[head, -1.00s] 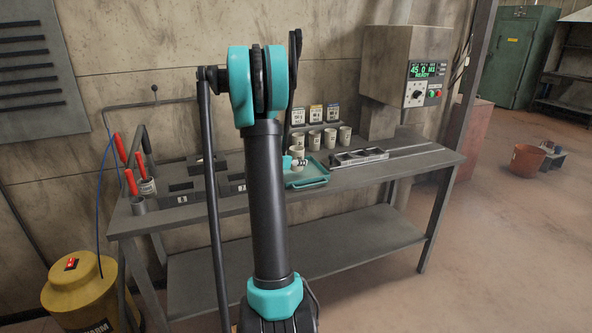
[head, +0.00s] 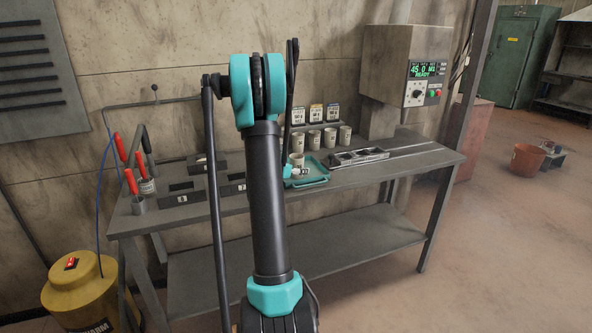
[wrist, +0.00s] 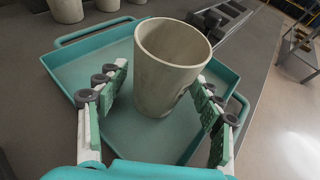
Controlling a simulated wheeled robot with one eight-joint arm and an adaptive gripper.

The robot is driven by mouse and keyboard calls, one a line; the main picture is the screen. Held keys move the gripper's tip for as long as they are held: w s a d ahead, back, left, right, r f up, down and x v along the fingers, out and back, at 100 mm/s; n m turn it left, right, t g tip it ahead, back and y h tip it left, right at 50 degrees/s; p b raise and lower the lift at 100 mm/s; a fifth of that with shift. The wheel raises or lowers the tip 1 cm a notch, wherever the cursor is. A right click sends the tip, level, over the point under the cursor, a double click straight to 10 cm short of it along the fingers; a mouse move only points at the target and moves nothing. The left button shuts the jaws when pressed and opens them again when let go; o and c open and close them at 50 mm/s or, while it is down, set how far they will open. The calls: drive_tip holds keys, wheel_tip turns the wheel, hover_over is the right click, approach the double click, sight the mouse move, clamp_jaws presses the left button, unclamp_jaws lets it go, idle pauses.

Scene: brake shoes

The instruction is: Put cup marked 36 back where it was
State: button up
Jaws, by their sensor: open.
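A pale grey cup (wrist: 166,75) stands upright on the teal tray (wrist: 85,62) in the wrist view. A dark mark shows at its right side, but I cannot read it. My gripper (wrist: 161,78) is open, with one finger on each side of this cup and visible gaps between. In the head view the cup (head: 297,160) is small, over the tray (head: 317,177), with my gripper (head: 299,172) low in front of it. Several similar cups (head: 330,138) stand in a row behind the tray; their marks are too small to read.
Cards (head: 316,113) stand behind the cup row. A metal fixture (head: 358,157) lies right of the tray on the bench (head: 420,160). Dark blocks (head: 181,193) and red-handled tools (head: 131,182) are at the left. A control box (head: 407,67) is above the bench's right part.

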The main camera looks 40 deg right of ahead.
drive_tip(key=shift+r, duration=0.1)
drive_tip(key=shift+s+a+r, duration=0.1)
drive_tip(key=shift+a+r, duration=0.05)
drive_tip(key=shift+a, duration=0.15)
drive_tip(key=v, duration=1)
drive_tip(key=shift+s+a+r, duration=0.1)
drive_tip(key=shift+a+r, duration=0.1)
drive_tip(key=shift+a, duration=0.1)
drive_tip(key=shift+s+a, duration=0.15)
drive_tip(key=shift+a, duration=0.2)
drive_tip(key=s+a+f+m+y, duration=0.3)
drive_tip(key=s+a+m, duration=0.4)
drive_tip(key=a, duration=0.3)
drive_tip(key=s+a+f+m+y, duration=0.4)
drive_tip(key=s+a+m, duration=0.4)
drive_tip(key=a, duration=0.3)
drive_tip(key=s+a+f+m+g+y, duration=0.1)
drive_tip(key=s+a+f+m+y, duration=0.3)
drive_tip(key=s+a+m, duration=0.3)
drive_tip(key=s+a+y, duration=0.1)
drive_tip(key=s+a, duration=0.1)
drive_tip(key=a, duration=0.2)
drive_tip(key=shift+a+m+y, duration=0.25)
drive_tip(key=shift+m+y, duration=0.05)
